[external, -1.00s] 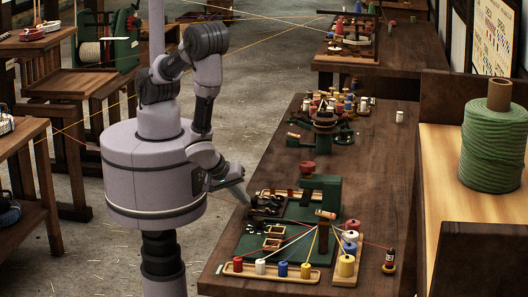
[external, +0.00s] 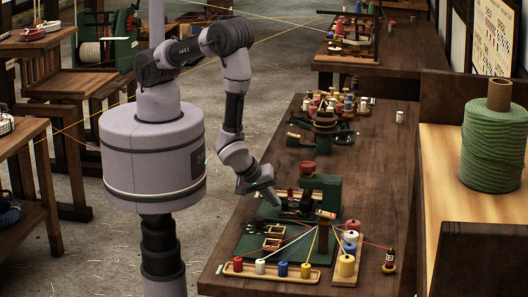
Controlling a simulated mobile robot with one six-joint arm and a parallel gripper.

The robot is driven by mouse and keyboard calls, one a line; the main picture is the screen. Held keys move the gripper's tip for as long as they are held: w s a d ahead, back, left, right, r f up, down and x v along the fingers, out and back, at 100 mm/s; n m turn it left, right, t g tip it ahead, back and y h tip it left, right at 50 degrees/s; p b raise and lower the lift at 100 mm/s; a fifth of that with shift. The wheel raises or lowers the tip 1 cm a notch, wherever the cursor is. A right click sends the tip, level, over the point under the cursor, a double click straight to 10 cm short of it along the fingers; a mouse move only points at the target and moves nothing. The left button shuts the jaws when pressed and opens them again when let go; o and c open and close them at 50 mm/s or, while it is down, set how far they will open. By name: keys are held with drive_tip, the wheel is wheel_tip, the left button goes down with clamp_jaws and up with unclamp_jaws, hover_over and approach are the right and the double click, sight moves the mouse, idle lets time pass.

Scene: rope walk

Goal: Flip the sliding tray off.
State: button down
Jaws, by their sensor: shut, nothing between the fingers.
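My gripper (external: 272,198) is shut and empty, pointing down at the back left part of a green machine (external: 250,250) on the workbench. It is at or just above the dark parts there; I cannot tell whether it touches them. Small open wooden frames (external: 273,243) sit on the machine's left side, in front of the gripper. I cannot tell which part is the sliding tray; it may be among these small parts or partly hidden by my gripper.
A wooden rack with coloured spools (external: 262,267) lies along the machine's front, and more spools (external: 346,266) stand at its right. Threads run from them to the machine. A second spool device (external: 325,125) stands behind. The bench (external: 390,180) is mostly bare on the right.

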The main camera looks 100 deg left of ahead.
drive_tip(key=s, duration=0.3)
drive_tip(key=shift+s+d, duration=0.3)
drive_tip(key=shift+s, duration=0.05)
drive_tip(key=p+v, duration=0.3)
drive_tip(key=v, duration=0.7)
drive_tip(key=w+a+r+n+b, duration=0.2)
drive_tip(key=a+r+n+b, duration=0.3)
drive_tip(key=n, duration=0.5)
drive_tip(key=w+a+r+n+b, duration=0.25)
drive_tip(key=r+n, duration=0.35)
drive_tip(key=n, duration=0.4)
drive_tip(key=s+a+r+n+h+b, duration=0.1)
drive_tip(key=s+a+r+n+b, duration=0.2)
drive_tip(key=n, duration=1.1)
drive_tip(key=s+a+r+n+h+b, duration=0.2)
drive_tip(key=s+r+n+b, duration=0.3)
drive_tip(key=n, duration=1)
drive_tip(key=s+a+r, duration=0.1)
drive_tip(key=s, duration=0.2)
drive_tip(key=shift+a+r+t, duration=0.2)
drive_tip(key=shift+a+t, duration=0.2)
